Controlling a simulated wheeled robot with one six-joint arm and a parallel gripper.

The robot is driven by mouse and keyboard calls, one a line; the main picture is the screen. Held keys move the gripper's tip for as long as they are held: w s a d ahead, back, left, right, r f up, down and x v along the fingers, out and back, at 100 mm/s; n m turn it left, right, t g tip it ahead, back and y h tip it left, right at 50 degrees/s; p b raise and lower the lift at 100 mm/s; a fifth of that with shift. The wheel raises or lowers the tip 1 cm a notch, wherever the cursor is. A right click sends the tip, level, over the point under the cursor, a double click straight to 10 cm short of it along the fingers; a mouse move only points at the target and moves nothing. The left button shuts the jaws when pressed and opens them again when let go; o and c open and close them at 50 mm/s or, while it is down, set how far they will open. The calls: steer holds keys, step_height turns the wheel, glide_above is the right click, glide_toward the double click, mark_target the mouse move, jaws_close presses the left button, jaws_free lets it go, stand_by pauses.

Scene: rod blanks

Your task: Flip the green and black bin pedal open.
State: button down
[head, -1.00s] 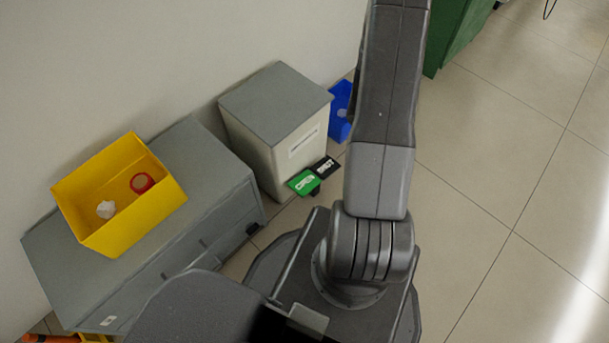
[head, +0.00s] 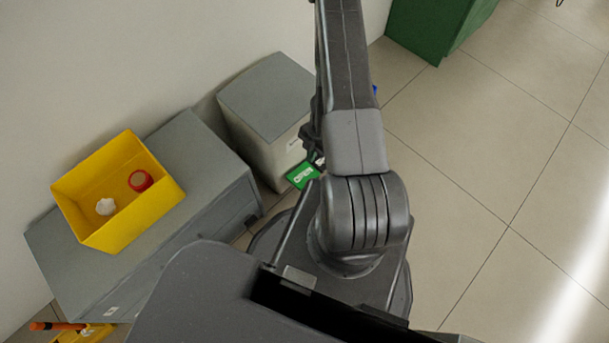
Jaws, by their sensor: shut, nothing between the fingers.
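The bin (head: 268,100) is a pale box with a flat grey lid, standing against the wall left of my arm. Its lid is down. The green half of its pedal (head: 302,175), marked with white letters that look like OPEN, shows low at the bin's front. The black half is almost wholly hidden behind my arm. My gripper (head: 309,140) shows only in part, as dark shapes along the left side of my arm, close to the bin front and above the pedal. It looks shut and empty. I cannot tell whether it touches the pedal.
A grey cabinet (head: 205,160) stands left of the bin, carrying a yellow open box (head: 130,215) with a red ring and a white crumpled piece. A green cabinet (head: 430,30) stands at the back. The tiled floor on the right is clear.

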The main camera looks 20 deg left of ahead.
mark_target(302, 184)
steer(key=b+x, duration=0.8)
steer(key=x, duration=0.6)
steer(key=shift+s+f+b, duration=0.25)
steer(key=shift+f+b, duration=0.15)
steer(key=shift+f, duration=0.05)
stand_by(0.5)
steer(key=shift+s+a+f+b, duration=0.2)
steer(key=shift+s+f+b, duration=0.25)
steer(key=shift+f+b, duration=0.4)
steer(key=shift+b+x, duration=0.95)
steer(key=shift+x, duration=0.05)
steer(key=shift+s, duration=0.1)
